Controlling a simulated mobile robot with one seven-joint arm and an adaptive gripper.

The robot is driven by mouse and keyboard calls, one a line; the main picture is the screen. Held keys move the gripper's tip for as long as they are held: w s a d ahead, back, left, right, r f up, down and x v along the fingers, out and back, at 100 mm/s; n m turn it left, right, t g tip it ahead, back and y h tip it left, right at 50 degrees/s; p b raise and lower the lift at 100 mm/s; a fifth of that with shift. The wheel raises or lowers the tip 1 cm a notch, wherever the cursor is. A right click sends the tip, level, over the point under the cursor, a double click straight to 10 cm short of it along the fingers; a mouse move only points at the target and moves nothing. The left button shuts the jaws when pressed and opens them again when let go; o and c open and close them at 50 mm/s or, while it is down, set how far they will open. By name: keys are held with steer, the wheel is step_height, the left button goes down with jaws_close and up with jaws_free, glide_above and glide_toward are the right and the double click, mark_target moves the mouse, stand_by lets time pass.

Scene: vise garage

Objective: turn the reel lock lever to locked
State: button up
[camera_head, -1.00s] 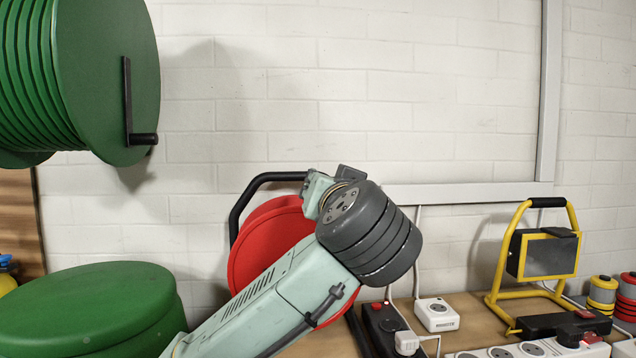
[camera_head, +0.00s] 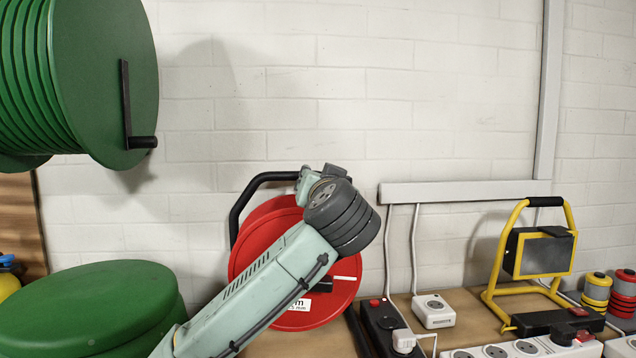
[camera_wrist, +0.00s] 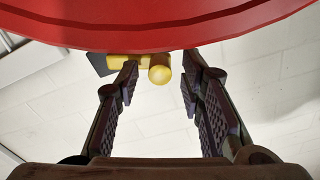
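The red cable reel (camera_head: 252,250) stands on the bench against the wall, partly hidden behind my arm in the head view. In the wrist view its red rim (camera_wrist: 150,28) fills the top. A yellow lever with a rounded knob (camera_wrist: 159,75) shows just below that rim, beside a dark part. My gripper (camera_wrist: 160,84) is open, with one finger on each side of the knob. The left fingertip overlaps the lever's bar in the picture; I cannot tell whether it touches. In the head view the fingers and the lever are hidden.
A large green reel (camera_head: 105,75) with a crank hangs upper left, and a round green lid (camera_head: 90,300) is lower left. Power strips (camera_head: 385,325), a white socket box (camera_head: 433,311) and a yellow work lamp (camera_head: 540,255) stand to the right. The wall above is clear.

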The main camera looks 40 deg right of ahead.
jaws_close()
steer(key=shift+r, duration=0.1)
stand_by(0.4)
steer(key=shift+s+d+r+m+p, duration=0.45)
steer(key=shift+d+m+p, duration=0.3)
steer(key=shift+m, duration=1.6)
steer(key=shift+s+d+r+m+p, duration=0.5)
steer(key=shift+m+p, duration=0.4)
steer(key=shift+m, duration=1.4)
steer(key=shift+s+d+r+m+p, duration=0.3)
steer(key=shift+d+r+m+p, duration=0.4)
steer(key=shift+m, duration=1.65)
steer(key=shift+d+f, duration=0.1)
steer(key=shift+o, duration=0.8)
jaws_free()
steer(key=shift+s, duration=0.1)
